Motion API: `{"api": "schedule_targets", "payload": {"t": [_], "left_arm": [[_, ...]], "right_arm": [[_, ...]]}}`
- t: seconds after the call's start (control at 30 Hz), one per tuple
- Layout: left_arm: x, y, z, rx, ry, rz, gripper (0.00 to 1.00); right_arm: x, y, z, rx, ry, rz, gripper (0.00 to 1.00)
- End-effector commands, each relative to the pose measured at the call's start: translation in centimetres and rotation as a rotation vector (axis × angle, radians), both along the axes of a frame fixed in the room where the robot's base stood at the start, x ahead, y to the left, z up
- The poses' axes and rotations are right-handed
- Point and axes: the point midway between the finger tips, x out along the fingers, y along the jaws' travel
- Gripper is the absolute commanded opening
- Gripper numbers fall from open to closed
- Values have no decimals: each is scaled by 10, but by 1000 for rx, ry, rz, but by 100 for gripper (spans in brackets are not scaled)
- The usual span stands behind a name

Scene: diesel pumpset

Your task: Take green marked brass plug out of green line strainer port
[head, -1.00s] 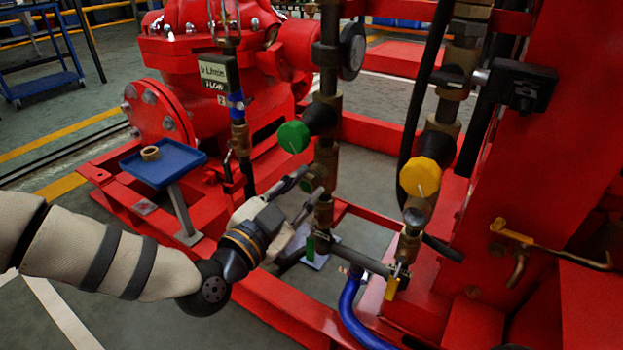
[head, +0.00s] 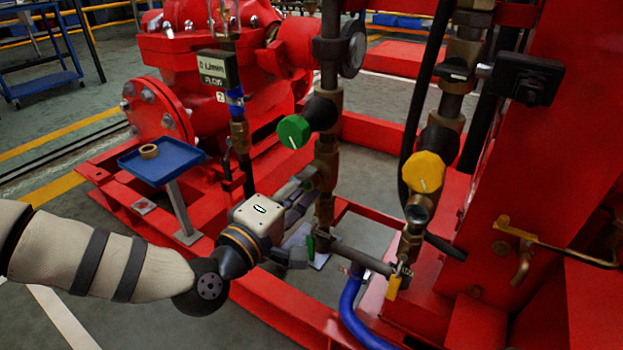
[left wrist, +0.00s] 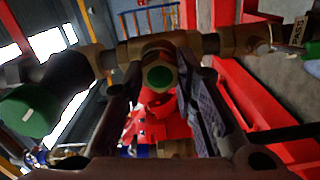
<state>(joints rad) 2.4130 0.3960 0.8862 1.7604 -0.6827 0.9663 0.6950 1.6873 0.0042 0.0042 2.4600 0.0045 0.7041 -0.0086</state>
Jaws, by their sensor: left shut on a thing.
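The green marked brass plug (left wrist: 159,77) shows its round green face at the centre of the left wrist view. It sits at the side port of the green line strainer (left wrist: 188,46), whose brass body runs across that view. My left gripper (left wrist: 163,80) is shut on the plug, one finger on each side. In the head view, my left gripper (head: 308,180) reaches the vertical green line pipe (head: 325,205) below the green-knobbed valve (head: 294,131). The gripper hides the plug there. My right gripper is not in view.
A blue tray (head: 187,171) on a post stands to the left, with a brass ring (head: 149,151) on it. A yellow-knobbed valve (head: 424,172) is on the line to the right. Red frame rails (head: 285,310) and a blue hose (head: 351,310) lie below.

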Motion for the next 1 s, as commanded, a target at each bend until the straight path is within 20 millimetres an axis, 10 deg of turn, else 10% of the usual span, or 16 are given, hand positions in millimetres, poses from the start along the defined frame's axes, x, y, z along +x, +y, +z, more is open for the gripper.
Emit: {"api": "schedule_targets", "payload": {"t": [0.13, 1.0], "left_arm": [[0, 0, 1, 1, -3, 1, 0], [-14, 10, 2, 4, -5, 0, 0]], "right_arm": [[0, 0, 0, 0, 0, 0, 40], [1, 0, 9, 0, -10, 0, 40]]}}
